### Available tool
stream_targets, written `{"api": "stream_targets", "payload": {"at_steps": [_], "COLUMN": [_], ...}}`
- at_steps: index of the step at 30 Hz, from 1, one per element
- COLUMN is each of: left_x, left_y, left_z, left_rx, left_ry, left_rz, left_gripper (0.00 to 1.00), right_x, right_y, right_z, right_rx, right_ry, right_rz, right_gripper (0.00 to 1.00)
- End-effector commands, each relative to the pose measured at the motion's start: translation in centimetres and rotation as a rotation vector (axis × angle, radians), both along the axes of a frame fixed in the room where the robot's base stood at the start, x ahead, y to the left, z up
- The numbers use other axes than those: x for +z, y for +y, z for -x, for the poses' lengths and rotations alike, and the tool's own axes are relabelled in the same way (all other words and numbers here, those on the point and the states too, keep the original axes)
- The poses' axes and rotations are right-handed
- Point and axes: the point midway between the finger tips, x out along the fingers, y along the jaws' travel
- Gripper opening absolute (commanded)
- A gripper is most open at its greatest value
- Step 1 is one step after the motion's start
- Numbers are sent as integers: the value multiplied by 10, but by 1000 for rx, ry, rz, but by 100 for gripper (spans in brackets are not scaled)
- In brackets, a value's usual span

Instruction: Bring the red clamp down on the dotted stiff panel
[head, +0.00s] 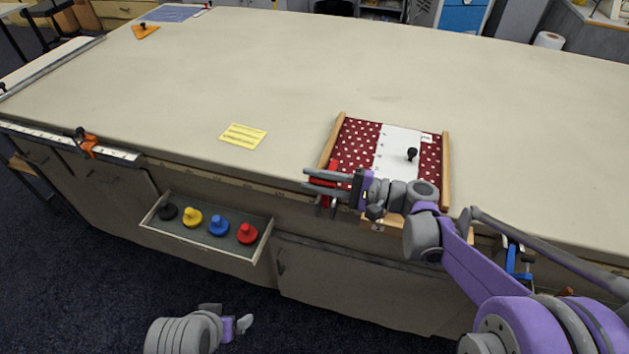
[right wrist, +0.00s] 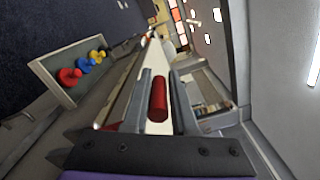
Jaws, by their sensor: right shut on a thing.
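The dotted stiff panel (head: 357,143) is dark red with white dots and lies near the table's front edge. The red clamp (head: 333,167) is at its front left corner, partly hidden by my right gripper. My right gripper (head: 312,179) is shut on the clamp's red part; in the right wrist view a red cylinder (right wrist: 158,98) shows between the two fingers. I cannot tell whether the clamp touches the panel. My left gripper (head: 238,324) hangs low over the floor at the bottom, away from the table; its jaw opening is unclear.
Wooden rails (head: 446,168) flank the panel, and a white strip (head: 397,145) with a black knob (head: 412,154) lies across it. An open drawer (head: 188,240) with coloured knobs sticks out below. A yellow note (head: 243,136) lies left. The table's middle is clear.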

Motion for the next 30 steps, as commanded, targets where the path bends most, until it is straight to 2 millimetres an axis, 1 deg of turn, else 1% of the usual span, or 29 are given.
{"api": "stream_targets", "payload": {"at_steps": [1,8,9,11,12,13,23,26,29,30], "left_x": [1,1,1,1,1,1,0,0,0,0], "left_y": [0,0,0,0,0,0,0,0,0,0], "left_z": [0,0,0,0,0,0,0,0,0,0], "left_rx": [0,0,0,0,0,0,0,0,0,0], "left_ry": [0,0,0,0,0,0,0,0,0,0], "left_rz": [0,0,0,0,0,0,0,0,0,0], "left_gripper": [100,100,100,100,100,100,100,100,100,100], "right_x": [5,5,5,5,5,5,4,4,4,4], "right_y": [-5,-6,-6,-6,-6,-6,-7,-15,-32,-40], "right_z": [-10,-11,-11,-10,-10,-10,-8,-5,0,3], "right_rx": [-27,-29,-29,-27,-27,-27,-24,-26,-28,-29], "right_ry": [-3,-4,-4,-4,-4,-4,-3,-3,-3,-3], "right_rz": [-11,-9,-9,-9,-8,-8,-7,-6,-6,-6], "right_gripper": [0,0,32,43,50,52,52,52,52,52]}}
